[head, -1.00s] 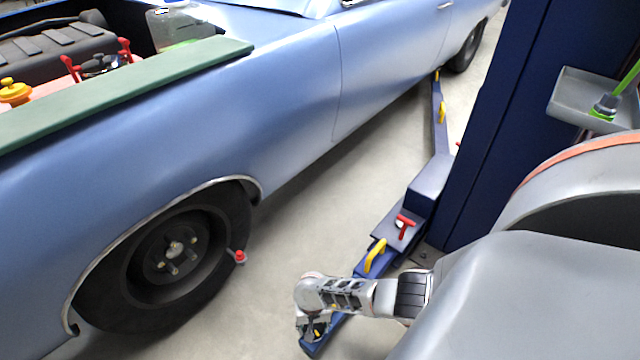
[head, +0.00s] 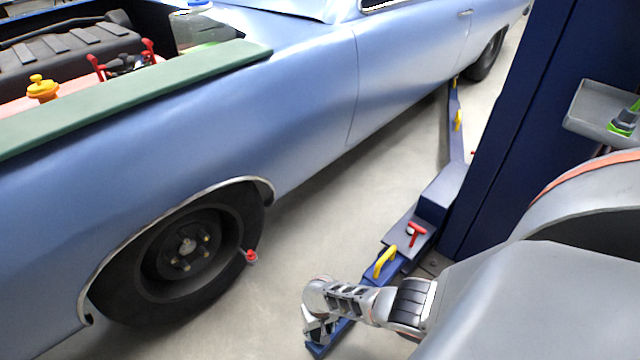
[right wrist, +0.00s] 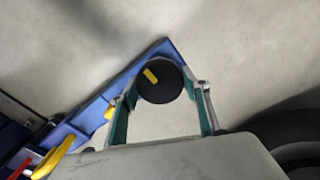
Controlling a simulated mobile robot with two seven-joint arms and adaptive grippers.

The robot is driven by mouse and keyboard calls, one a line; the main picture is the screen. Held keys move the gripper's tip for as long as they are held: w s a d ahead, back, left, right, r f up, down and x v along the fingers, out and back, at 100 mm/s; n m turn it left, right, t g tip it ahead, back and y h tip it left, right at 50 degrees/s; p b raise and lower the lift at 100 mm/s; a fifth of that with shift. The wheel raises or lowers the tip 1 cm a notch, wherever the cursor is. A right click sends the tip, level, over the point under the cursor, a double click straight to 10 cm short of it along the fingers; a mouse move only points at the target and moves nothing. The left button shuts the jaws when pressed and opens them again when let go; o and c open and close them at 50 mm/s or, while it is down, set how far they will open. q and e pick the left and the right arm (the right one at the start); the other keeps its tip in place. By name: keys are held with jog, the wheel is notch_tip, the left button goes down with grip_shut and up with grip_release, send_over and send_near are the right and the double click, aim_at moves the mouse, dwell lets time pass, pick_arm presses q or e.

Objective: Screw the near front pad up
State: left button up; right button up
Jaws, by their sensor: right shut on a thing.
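The near front pad (right wrist: 158,92) is a round black disc with a yellow mark, at the end of the blue lift arm (right wrist: 85,124) in the right wrist view. My right gripper (right wrist: 162,84) has one finger on each side of the pad and is shut on it. In the head view my right gripper (head: 319,329) is low in the middle, over the outer end of the blue lift arm (head: 336,333), and hides the pad. The pad's screw and its height cannot be made out. My left gripper is not in view.
The blue car (head: 310,115) stands at the left, its front wheel (head: 185,255) beside the lift arm. The lift arm carries a yellow handle (head: 385,262) and a red T-handle (head: 415,232). A dark blue post (head: 530,120) with a grey tray (head: 590,112) rises at the right.

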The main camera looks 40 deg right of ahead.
jog(key=shift+s+f, duration=0.2)
jog(key=shift+s, duration=0.1)
jog(key=o, duration=1.1)
jog(key=shift+w+r, duration=0.1)
jog(key=shift+w, duration=0.05)
jog(key=shift+w, duration=0.1)
jog(key=shift+r, duration=0.15)
notch_tip(320, 180, up, 12)
